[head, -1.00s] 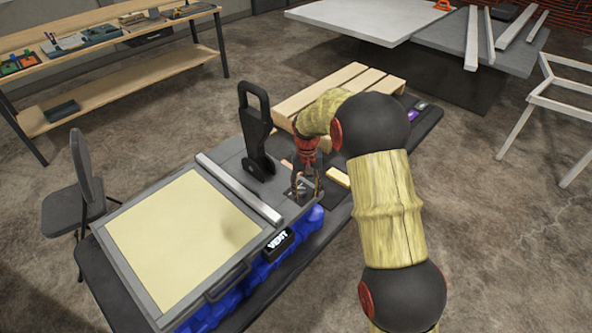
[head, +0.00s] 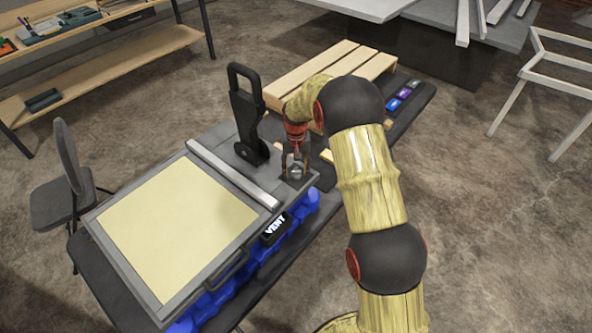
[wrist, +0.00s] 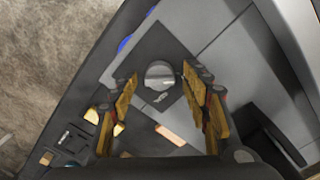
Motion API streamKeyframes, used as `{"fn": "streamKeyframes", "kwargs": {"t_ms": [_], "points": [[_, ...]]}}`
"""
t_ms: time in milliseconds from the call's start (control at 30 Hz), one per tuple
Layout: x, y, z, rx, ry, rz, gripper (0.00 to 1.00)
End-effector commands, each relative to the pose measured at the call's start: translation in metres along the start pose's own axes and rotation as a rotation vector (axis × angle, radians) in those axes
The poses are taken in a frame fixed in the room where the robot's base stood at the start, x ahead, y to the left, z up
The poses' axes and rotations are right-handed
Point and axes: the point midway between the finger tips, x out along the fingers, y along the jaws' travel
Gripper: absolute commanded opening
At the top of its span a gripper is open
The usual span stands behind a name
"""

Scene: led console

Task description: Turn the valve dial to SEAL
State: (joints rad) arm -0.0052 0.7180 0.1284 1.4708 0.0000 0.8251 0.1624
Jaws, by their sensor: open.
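The valve dial (wrist: 160,75) is a round grey knob on a dark square plate (wrist: 152,47) at the corner of the console. In the wrist view it lies between the tips of my open gripper (wrist: 159,80), with a finger on either side. I cannot tell whether the fingers touch it. In the head view my gripper (head: 296,165) points down over the dark plate and largely hides the dial. A small black display (head: 276,229) on the console's front side reads VENT. A white mark shows on the plate beside the dial, too small to read.
A cream panel (head: 180,230) in a grey frame fills the left of the console. A tall black handle (head: 246,115) stands behind my gripper. A wooden pallet (head: 330,72) and small blocks lie on the dark table beyond. A chair (head: 66,185) stands at left.

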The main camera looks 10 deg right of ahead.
Motion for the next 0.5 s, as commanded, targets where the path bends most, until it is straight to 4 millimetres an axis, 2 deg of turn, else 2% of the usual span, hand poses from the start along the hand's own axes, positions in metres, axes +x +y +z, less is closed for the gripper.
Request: {"fn": "streamKeyframes", "kwargs": {"t_ms": [200,500], "points": [[-0.0002,0.0000,-0.0001,0.000,0.001,0.000,0.47],[-0.0004,0.0000,-0.0002,0.000,0.001,0.000,0.30]]}}
